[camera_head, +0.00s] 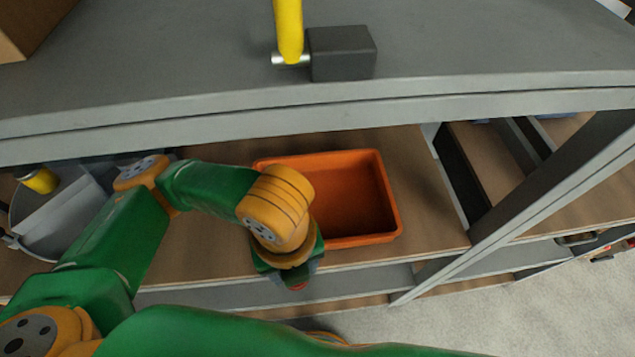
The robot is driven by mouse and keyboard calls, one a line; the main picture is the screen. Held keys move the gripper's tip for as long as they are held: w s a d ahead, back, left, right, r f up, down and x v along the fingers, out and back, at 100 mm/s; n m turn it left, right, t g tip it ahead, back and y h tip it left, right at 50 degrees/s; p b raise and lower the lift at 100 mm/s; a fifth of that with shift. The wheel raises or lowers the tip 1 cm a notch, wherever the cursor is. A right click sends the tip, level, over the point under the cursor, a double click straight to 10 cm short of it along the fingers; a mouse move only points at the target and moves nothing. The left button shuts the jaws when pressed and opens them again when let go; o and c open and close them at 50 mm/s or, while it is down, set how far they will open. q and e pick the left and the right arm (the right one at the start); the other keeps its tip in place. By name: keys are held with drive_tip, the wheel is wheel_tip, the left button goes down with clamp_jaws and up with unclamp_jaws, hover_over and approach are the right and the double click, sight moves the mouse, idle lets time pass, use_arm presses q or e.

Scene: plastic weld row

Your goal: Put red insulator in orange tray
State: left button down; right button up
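The orange tray (360,200) sits on the brown shelf below the grey top, and its visible inside looks empty. My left arm reaches in from the left, and its wrist covers the tray's left front corner. My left gripper (296,283) is at the front left of the tray, near the shelf's front edge. It is mostly hidden under the wrist, so I cannot see its fingers clearly. A small reddish patch shows at its tip; I cannot tell if this is the red insulator. No red insulator is clearly visible elsewhere. My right gripper is out of view.
The grey top (200,80) overhangs the shelf at the back, carrying a dark grey block (342,53) with a yellow handle (288,30). A grey round container (60,215) stands at left by a yellow item (40,180). A slanted grey post (520,200) bounds the right.

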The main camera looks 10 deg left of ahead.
use_arm(q)
drive_tip(key=w+a+p, duration=0.1)
drive_tip(key=w+a, duration=0.1)
drive_tip(key=w, duration=0.6)
drive_tip(key=w+a+p, duration=0.2)
drive_tip(key=w+a, duration=0.1)
drive_tip(key=w, duration=0.4)
wheel_tip(320, 180, down, 6)
drive_tip(key=shift+d+f, duration=0.1)
drive_tip(key=shift+f, duration=0.05)
drive_tip(key=shift+w+f, duration=0.15)
drive_tip(key=shift+f, duration=0.15)
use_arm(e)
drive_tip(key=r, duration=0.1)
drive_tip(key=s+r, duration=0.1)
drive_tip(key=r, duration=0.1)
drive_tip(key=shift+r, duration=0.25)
use_arm(q)
drive_tip(key=shift+c, duration=1.2)
unclamp_jaws()
drive_tip(key=shift+f, duration=0.1)
